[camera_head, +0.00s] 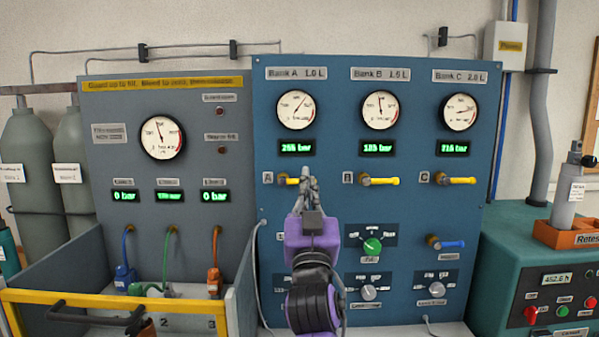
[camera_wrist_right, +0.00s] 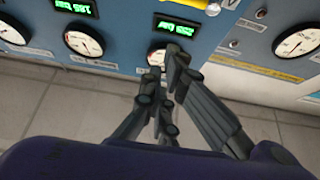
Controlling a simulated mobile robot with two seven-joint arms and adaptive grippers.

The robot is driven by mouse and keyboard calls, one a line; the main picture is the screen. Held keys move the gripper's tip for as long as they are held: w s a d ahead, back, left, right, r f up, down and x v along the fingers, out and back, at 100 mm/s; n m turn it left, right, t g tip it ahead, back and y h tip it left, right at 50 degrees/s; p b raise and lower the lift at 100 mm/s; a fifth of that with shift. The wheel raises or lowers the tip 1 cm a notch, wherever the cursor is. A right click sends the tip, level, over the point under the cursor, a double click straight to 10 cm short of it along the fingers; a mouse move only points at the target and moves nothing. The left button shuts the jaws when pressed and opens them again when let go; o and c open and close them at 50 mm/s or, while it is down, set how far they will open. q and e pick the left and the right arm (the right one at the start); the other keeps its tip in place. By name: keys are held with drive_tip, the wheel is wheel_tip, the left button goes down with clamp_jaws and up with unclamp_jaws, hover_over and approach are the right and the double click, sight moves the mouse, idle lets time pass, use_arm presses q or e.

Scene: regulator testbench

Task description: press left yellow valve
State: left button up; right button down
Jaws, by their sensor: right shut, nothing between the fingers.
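The left yellow valve (camera_head: 290,180) is the short yellow lever on a brass stem beside the letter A, on the blue panel (camera_head: 330,205) in the head view. My right gripper (camera_head: 307,172) is at the lever's right end, its fingers pointing up and covering that end. The fingers are shut with nothing between them. I cannot tell whether they touch the lever. In the right wrist view the fingers (camera_wrist_right: 168,68) overlap the Bank A gauge (camera_wrist_right: 154,57), seen upside down. My left gripper is not in view.
Yellow levers B (camera_head: 380,181) and C (camera_head: 455,180) sit to the right in the same row. Gauges and green displays are above; a green knob (camera_head: 373,246) and other dials are below. A yellow-edged guard (camera_head: 110,297) stands at the lower left.

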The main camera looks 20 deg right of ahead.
drive_tip(key=p+x, duration=0.2)
drive_tip(key=x, duration=0.7)
drive_tip(key=f, duration=0.1)
drive_tip(key=w+f, duration=0.1)
drive_tip(key=f+b, duration=0.1)
drive_tip(key=shift+w+d+f, duration=0.2)
drive_tip(key=shift+w+f, duration=0.05)
drive_tip(key=shift+w, duration=0.05)
drive_tip(key=shift+d, duration=0.1)
